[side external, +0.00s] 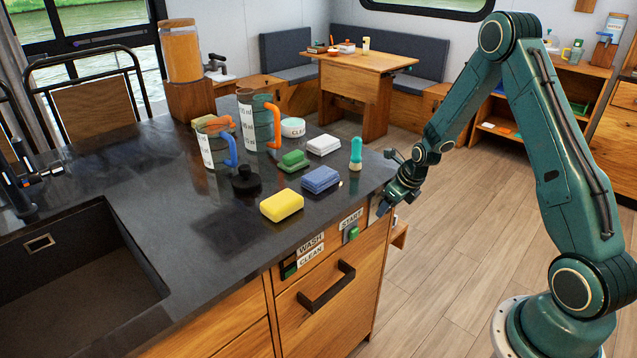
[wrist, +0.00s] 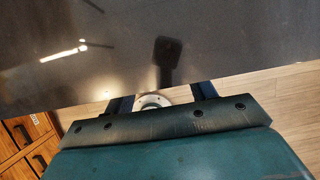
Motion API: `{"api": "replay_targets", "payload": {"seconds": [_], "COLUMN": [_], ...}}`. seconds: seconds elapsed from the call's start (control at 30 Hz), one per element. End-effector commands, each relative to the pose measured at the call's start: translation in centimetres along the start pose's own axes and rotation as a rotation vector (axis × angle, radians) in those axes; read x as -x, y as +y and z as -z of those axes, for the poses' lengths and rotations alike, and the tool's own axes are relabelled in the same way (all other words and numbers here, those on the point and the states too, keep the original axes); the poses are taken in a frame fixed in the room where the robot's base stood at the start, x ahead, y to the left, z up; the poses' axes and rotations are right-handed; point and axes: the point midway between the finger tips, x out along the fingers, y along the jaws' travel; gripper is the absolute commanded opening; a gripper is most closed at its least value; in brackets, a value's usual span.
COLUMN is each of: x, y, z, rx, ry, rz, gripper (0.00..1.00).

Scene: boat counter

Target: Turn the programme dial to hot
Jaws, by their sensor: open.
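My gripper (side external: 386,206) is at the right end of the counter front, just below the top's edge, beside the START label. In the wrist view its two dark fingers (wrist: 162,97) are apart. A pale round disc (wrist: 153,100) with small dark marks shows between them, partly hidden by the gripper body; it looks like the dial's face. Its setting cannot be read, and I cannot tell whether the fingers touch it. In the side view the gripper covers that spot, so no dial shows clearly there.
A green START button (side external: 351,234) and a WASH/CLEAN panel (side external: 290,268) sit on the wooden front, above a dark handle (side external: 326,287). Sponges, including a yellow one (side external: 282,205), brushes and jugs stand on the dark counter (side external: 150,185).

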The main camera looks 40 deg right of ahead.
Motion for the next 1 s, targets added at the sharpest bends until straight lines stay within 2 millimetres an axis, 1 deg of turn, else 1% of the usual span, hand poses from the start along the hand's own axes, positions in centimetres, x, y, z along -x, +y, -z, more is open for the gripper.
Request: {"api": "replay_targets", "payload": {"seconds": [0.23,0.27,0.4,0.47,0.5,1.0], "x": [-0.06,-0.06,-0.05,-0.05,-0.04,-0.03], "y": [0.00,0.00,0.00,0.00,0.00,0.00], "z": [-0.02,-0.02,-0.01,-0.02,-0.01,-0.01], "rx": [0.000,0.000,0.000,0.000,0.000,0.000], "ry": [0.000,0.000,0.000,0.000,0.000,0.000], "rz": [0.000,0.000,0.000,0.000,0.000,0.000], "gripper": [0.56,0.54,0.26,0.14,0.12,0.12]}}
